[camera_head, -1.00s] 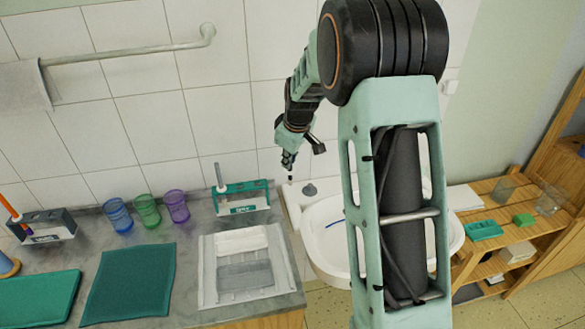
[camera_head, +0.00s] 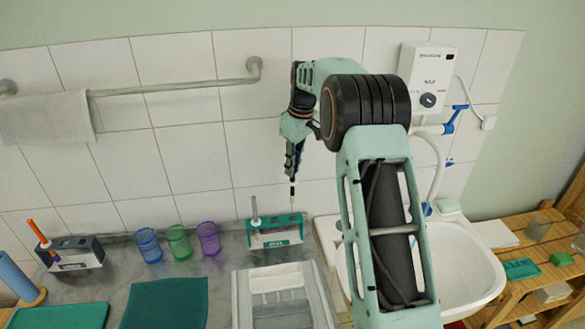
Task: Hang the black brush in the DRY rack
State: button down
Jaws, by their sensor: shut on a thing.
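My gripper (camera_head: 293,168) points down in front of the tiled wall and is shut on a thin upright brush (camera_head: 292,194). Its dark part, pale band and narrow lower end show below the fingers; the rest is hidden. The brush's lower end appears just above the right end of a teal rack (camera_head: 275,235) on the counter; I cannot tell its exact depth. The teal rack holds one grey-handled brush at its left. A dark grey rack (camera_head: 75,256) at the left holds an orange-handled brush (camera_head: 38,231). Both rack labels are too small to read surely.
Blue (camera_head: 148,245), green (camera_head: 178,241) and purple (camera_head: 208,238) cups stand between the racks. A grey-white tray (camera_head: 240,300) lies in front of the teal rack. The sink (camera_head: 480,250) is at the right, partly behind my arm. A towel rail (camera_head: 180,87) crosses the wall.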

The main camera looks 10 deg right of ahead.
jog(key=b, duration=0.4)
send_over(292, 203)
jog(key=shift+w+d+f, duration=0.1)
jog(key=shift+w+f, duration=0.1)
jog(key=shift+f, duration=1)
jog(key=shift+w+d+f, duration=0.1)
jog(key=shift+w+f, duration=0.05)
jog(key=shift+f, duration=1)
jog(key=shift+r+p, duration=0.1)
jog(key=shift+p, duration=0.25)
jog(key=shift+f, duration=0.45)
jog(key=shift+f+b, duration=1.5)
jog(key=shift+f, duration=1.1)
jog(key=shift+f+b, duration=1.15)
jog(key=shift+f, duration=0.8)
jog(key=c, duration=1.9)
grip_release()
